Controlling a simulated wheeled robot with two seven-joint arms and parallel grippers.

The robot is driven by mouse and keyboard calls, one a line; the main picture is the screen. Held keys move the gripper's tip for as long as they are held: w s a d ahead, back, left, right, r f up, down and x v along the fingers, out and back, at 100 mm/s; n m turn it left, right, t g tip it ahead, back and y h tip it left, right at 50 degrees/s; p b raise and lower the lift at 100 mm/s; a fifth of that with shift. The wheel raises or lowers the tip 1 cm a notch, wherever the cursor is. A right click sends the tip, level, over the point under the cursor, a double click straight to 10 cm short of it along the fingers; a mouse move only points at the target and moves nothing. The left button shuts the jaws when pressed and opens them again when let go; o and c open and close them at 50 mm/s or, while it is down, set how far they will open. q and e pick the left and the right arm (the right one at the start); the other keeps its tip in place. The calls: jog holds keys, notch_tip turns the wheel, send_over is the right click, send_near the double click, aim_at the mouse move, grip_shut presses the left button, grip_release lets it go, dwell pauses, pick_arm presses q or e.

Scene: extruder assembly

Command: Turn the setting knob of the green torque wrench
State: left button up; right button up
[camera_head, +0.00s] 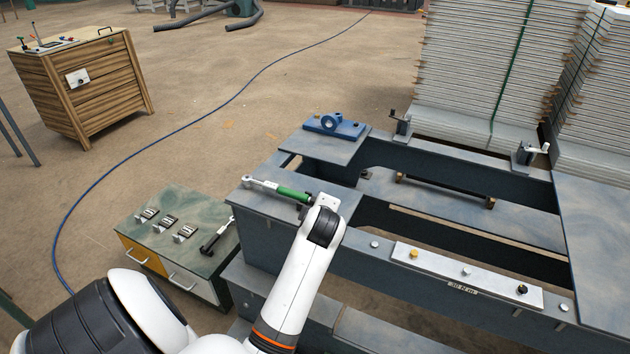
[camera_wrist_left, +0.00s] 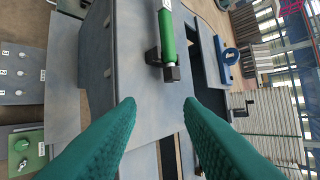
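The green torque wrench (camera_head: 294,193) lies on the grey metal frame, its silver shaft pointing left. In the left wrist view its green handle (camera_wrist_left: 167,38) runs down to a dark block and end piece (camera_wrist_left: 171,73), where the setting knob is too small to make out clearly. My left gripper (camera_wrist_left: 159,104) is open, with its two teal fingers apart and nothing between them. The handle end is ahead of the fingertips, apart from them. In the head view my left arm reaches the wrench's right end, and its wrist hides the fingers. My right gripper is not in view.
A green-topped cabinet (camera_head: 180,204) with several small metal parts and a dark tool (camera_head: 216,235) stands left of the frame. A blue bracket (camera_head: 333,125) sits behind the wrench. A light plate with bolts (camera_head: 440,262) lies at right. Stacked sheets (camera_head: 495,65) stand at the back.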

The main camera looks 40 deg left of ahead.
pick_arm(q)
jog(key=shift+n, duration=0.7)
jog(key=x, duration=0.3)
jog(key=a+r+x, duration=0.1)
jog(key=x, duration=0.7)
jog(key=shift+w+a+r, duration=0.25)
jog(key=shift+w+a, duration=0.15)
jog(key=shift+w, duration=0.05)
jog(key=c, duration=0.7)
